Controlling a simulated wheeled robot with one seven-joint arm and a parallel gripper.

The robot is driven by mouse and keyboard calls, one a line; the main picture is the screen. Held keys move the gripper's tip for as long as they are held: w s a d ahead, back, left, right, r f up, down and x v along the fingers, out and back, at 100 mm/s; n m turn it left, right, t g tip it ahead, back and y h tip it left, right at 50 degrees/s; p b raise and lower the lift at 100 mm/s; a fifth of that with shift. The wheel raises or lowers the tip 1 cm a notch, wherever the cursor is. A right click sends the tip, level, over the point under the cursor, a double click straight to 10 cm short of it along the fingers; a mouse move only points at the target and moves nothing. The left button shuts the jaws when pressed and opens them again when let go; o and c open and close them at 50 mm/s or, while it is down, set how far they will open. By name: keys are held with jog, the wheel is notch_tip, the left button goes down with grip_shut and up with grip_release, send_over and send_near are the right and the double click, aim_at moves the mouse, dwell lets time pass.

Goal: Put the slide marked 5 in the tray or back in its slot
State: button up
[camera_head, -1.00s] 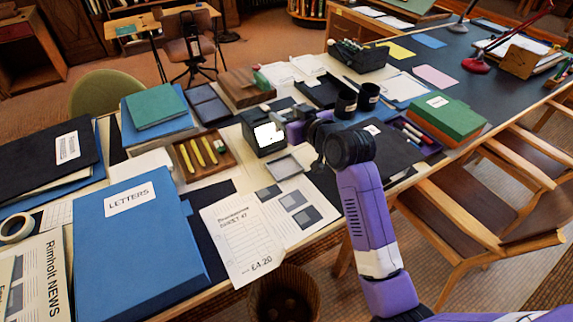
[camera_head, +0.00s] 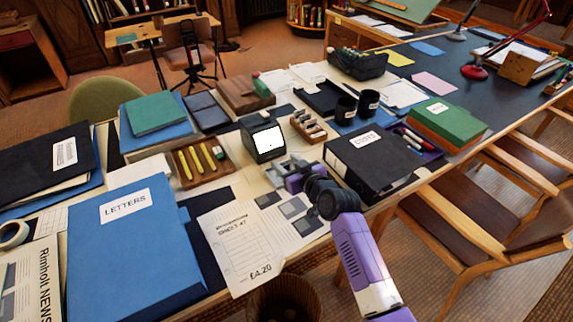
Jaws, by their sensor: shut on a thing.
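My gripper (camera_head: 282,174) is low over the table, just in front of the slide viewer and at the top of the printed sheets. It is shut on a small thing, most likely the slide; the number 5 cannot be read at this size. The shallow grey tray is mostly or wholly hidden by my gripper. A black slide viewer (camera_head: 250,142) with a lit white screen stands behind the gripper. A wooden slotted rack (camera_head: 309,126) stands to the viewer's right; I cannot tell which of its slots are filled.
A black binder (camera_head: 370,165) lies close right of my gripper. A wooden tray (camera_head: 225,172) with yellow sticks is on the left. A price sheet (camera_head: 238,245) and a blue LETTERS box (camera_head: 130,245) lie nearer. Two black mugs (camera_head: 367,103) stand behind the binder.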

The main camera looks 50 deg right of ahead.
jog(key=shift+f, duration=0.2)
jog(key=o, duration=1.4)
jog(key=shift+r, duration=0.1)
